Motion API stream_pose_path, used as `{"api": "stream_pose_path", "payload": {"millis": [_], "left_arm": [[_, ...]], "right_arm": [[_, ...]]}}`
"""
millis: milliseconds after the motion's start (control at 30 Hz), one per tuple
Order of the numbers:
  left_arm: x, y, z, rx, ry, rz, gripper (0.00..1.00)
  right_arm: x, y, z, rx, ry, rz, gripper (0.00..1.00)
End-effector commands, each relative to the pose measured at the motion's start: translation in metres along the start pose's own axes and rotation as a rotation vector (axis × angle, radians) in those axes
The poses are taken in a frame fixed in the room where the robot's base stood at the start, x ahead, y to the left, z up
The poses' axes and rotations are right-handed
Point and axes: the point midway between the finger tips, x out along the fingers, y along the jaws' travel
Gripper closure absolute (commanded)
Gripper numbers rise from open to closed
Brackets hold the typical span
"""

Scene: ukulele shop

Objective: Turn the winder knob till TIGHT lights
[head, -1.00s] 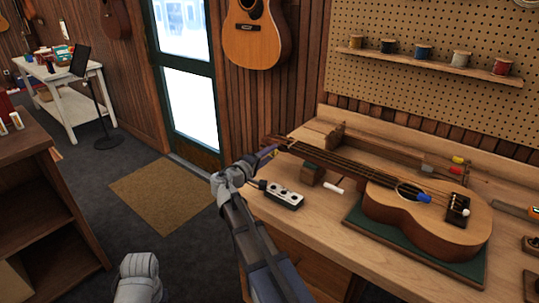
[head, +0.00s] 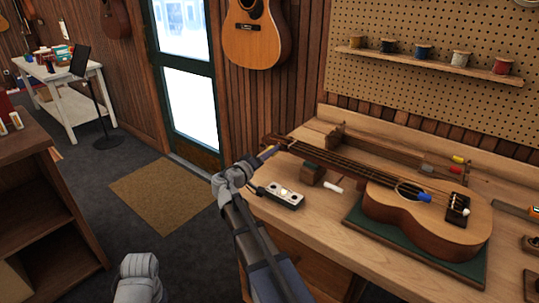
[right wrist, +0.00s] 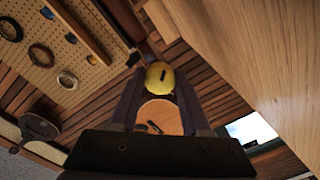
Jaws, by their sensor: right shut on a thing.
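The ukulele (head: 440,212) lies on its back on the bench, its neck toward the left and its headstock near my right gripper (head: 268,153). In the right wrist view, the right gripper (right wrist: 160,82) is shut on a round yellow knob (right wrist: 160,75) with a dark slot, which sits between its fingertips. In the head view the knob is too small to make out clearly. The small light box (head: 283,194) stands below the headstock, and its middle lamp looks lit pale yellow. Its lettering is too small to read.
A green mat (head: 410,248) lies under the ukulele body, and a neck support block (head: 311,174) stands beside the light box. A white stick (head: 334,187) and screwdrivers (head: 452,167) lie on the bench. Thread spools (head: 461,58) line the shelf behind.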

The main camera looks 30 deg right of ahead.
Motion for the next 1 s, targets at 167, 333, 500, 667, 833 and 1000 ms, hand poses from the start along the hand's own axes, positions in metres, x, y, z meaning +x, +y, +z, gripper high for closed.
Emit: {"api": "stream_pose_path", "payload": {"millis": [167, 333, 500, 667, 833, 1000], "left_arm": [[0.001, 0.000, 0.000, 0.000, 0.000, 0.000, 1.00], [0.001, 0.000, 0.000, 0.000, 0.000, 0.000, 1.00], [0.000, 0.000, 0.000, 0.000, 0.000, 0.000, 1.00], [0.000, 0.000, 0.000, 0.000, 0.000, 0.000, 1.00], [-0.001, 0.000, 0.000, 0.000, 0.000, 0.000, 1.00], [-0.002, 0.000, 0.000, 0.000, 0.000, 0.000, 1.00]], "right_arm": [[-0.001, -0.001, 0.003, 0.003, -0.006, -0.004, 1.00], [-0.001, -0.001, 0.002, 0.002, -0.005, -0.003, 0.44], [-0.001, 0.000, 0.002, 0.001, -0.003, -0.002, 0.41], [-0.004, 0.000, 0.001, 0.000, -0.002, -0.002, 0.41], [-0.028, 0.001, 0.002, 0.000, 0.000, -0.003, 0.41], [-0.055, 0.001, 0.002, 0.000, 0.000, -0.004, 0.41]]}}
